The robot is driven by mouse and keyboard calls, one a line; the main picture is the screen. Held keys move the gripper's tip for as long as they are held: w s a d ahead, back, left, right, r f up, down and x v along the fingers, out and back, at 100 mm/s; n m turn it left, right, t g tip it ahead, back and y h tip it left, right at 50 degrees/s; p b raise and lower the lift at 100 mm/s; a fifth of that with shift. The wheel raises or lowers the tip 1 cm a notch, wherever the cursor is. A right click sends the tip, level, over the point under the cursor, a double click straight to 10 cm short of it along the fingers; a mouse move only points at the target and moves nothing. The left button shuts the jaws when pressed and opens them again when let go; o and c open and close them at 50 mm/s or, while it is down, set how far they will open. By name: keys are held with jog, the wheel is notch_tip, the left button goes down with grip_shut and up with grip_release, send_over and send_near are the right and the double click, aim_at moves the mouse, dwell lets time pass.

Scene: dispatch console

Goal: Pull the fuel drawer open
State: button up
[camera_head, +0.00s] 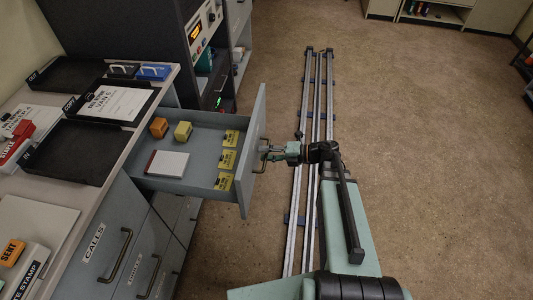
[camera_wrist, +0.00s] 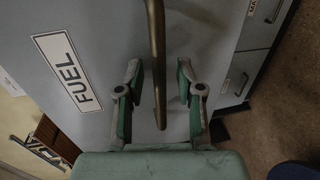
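The fuel drawer (camera_head: 250,165) stands pulled well out of the console, its inside showing from above. Its grey front carries a FUEL label (camera_wrist: 68,72) in the wrist view. A brass bar handle (camera_wrist: 158,60) runs down the drawer front. My gripper (camera_wrist: 160,97) has its two green fingers on either side of the handle, with a visible gap on each side. In the head view my gripper (camera_head: 270,152) is at the outer face of the drawer front, where the handle is mostly hidden.
The drawer holds an orange block (camera_head: 158,127), a yellow block (camera_head: 182,131), a white pad (camera_head: 167,165) and yellow cards (camera_head: 228,159). The CALLS drawer (camera_head: 100,245) nearby is shut. Floor rails (camera_head: 305,110) run beside the console; the brown floor (camera_head: 430,150) to the right is clear.

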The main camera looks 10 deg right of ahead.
jog(key=v, duration=1.2)
dwell(0.3)
